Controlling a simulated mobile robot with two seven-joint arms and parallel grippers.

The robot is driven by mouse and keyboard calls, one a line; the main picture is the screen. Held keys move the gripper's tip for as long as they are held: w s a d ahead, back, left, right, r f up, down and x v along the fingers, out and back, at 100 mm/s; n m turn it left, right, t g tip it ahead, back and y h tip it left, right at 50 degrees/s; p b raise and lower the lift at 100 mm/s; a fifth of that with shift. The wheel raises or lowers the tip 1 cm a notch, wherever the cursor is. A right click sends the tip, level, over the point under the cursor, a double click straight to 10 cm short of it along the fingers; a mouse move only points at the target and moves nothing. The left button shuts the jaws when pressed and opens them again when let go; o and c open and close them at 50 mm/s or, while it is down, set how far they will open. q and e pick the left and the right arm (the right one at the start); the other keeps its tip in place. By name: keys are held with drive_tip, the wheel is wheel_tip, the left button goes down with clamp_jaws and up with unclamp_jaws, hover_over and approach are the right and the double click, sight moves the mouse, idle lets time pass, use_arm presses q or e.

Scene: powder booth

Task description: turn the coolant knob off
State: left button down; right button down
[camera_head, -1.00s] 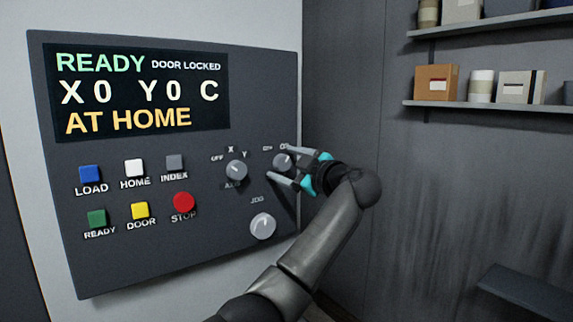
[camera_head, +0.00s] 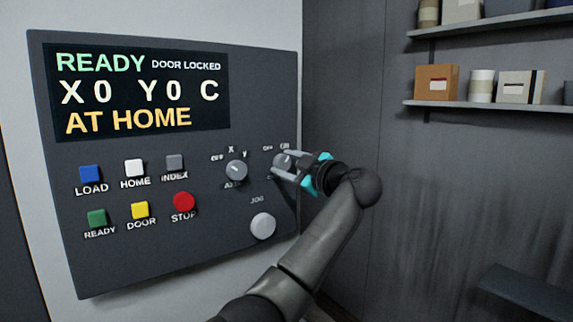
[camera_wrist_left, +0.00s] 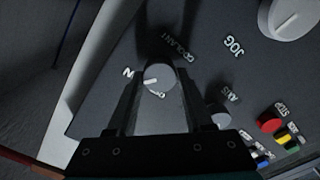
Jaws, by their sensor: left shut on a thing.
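The coolant knob (camera_head: 284,159) is a small grey dial at the right of the dark control panel (camera_head: 120,265). Its OFF and ON labels show above it in the head view. In the left wrist view the knob (camera_wrist_left: 160,77) sits between my two dark fingers, and its white pointer line is turned toward the ON side. The COOLANT label is beside it. My left gripper (camera_head: 281,164) is shut on the knob, one finger on each side. The fingers hide part of the knob and label in the head view. My right gripper is not in view.
The axis knob (camera_head: 236,170) is close on the left and the jog knob (camera_head: 262,226) is below. The red STOP button (camera_head: 183,202) and several coloured buttons are farther left. The screen (camera_head: 140,92) reads READY, DOOR LOCKED, AT HOME. Shelves (camera_head: 490,104) with boxes are at right.

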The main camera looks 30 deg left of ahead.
use_arm(q)
drive_tip(key=n, duration=0.3)
drive_tip(key=shift+f+p, duration=0.15)
drive_tip(key=shift+p, duration=0.15)
drive_tip(key=n, duration=0.3)
drive_tip(key=shift+n, duration=0.3)
drive_tip(key=n+b, duration=0.1)
drive_tip(key=n, duration=0.2)
drive_tip(key=shift+f+n, duration=0.15)
drive_tip(key=shift+n, duration=0.15)
drive_tip(key=shift+n+b, duration=0.75)
drive_tip(key=shift+n, duration=1.05)
drive_tip(key=shift+c, duration=1.4)
unclamp_jaws()
drive_tip(key=b+v, duration=0.2)
drive_tip(key=v, duration=1.3)
